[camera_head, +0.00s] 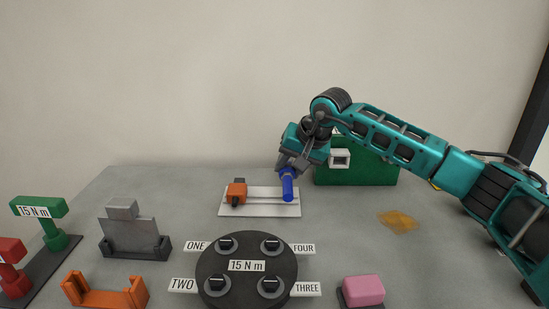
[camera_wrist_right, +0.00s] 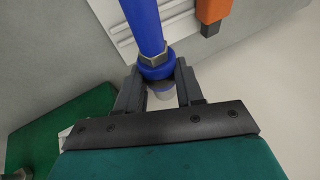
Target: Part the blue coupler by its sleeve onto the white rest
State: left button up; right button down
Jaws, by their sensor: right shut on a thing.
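The blue coupler (camera_head: 288,187) is a blue tube standing close to upright over the right part of a white railed plate (camera_head: 232,213). My right gripper (camera_head: 287,170) is shut on its upper end, coming from above. In the right wrist view, the coupler (camera_wrist_right: 145,25) runs away from my right gripper (camera_wrist_right: 158,82), with a grey hex nut and a blue collar (camera_wrist_right: 157,69) near the fingertips. A pale end shows between the fingers. I cannot tell whether the coupler's lower end touches the plate (camera_wrist_right: 118,30). My left gripper is out of view.
An orange block (camera_head: 236,192) sits on the plate's left part. A green block (camera_head: 355,176) with a white box stands behind right. In front are a dark round disc (camera_head: 247,285) with several knobs, a pink block (camera_head: 363,290) and an orange bracket (camera_head: 104,297). An amber patch (camera_head: 398,221) lies right.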

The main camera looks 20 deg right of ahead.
jog(key=shift+w, duration=0.15)
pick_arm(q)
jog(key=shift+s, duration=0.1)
pick_arm(e)
jog(key=shift+r, duration=0.1)
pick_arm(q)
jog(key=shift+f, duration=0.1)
pick_arm(e)
jog(key=shift+f+b, duration=0.55)
jog(key=shift+f, duration=0.3)
jog(key=shift+f+b, duration=0.55)
jog(key=shift+f, duration=0.2)
jog(key=shift+f+b, duration=0.6)
jog(key=shift+f, duration=0.45)
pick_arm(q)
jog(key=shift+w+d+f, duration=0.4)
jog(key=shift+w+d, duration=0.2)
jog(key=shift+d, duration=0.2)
